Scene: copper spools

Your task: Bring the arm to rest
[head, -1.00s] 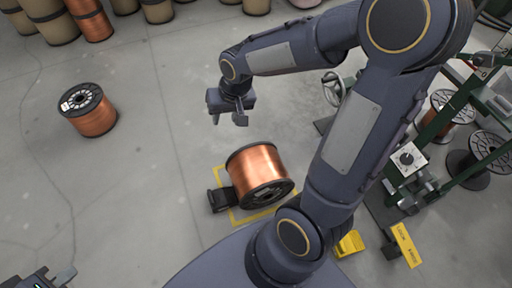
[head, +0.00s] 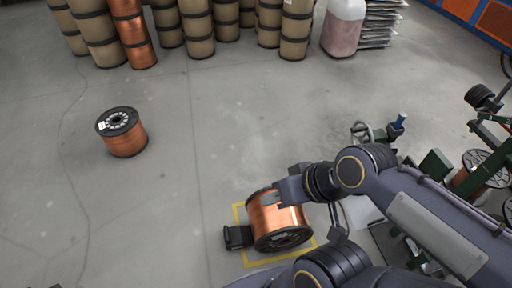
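My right arm comes in from the lower right. My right gripper (head: 270,199) is in front of the upper part of a copper spool (head: 284,217), overlapping it in the picture. I cannot tell whether it touches the spool, and the gap between its fingers is hidden. Only a dark sliver of my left gripper shows at the bottom left edge.
Another copper spool (head: 122,133) stands on open floor at the left. Several tan drums (head: 197,28) and a pinkish container (head: 342,28) line the back. Green machinery (head: 437,166) with a handwheel and reels stands at the right. The middle floor is clear.

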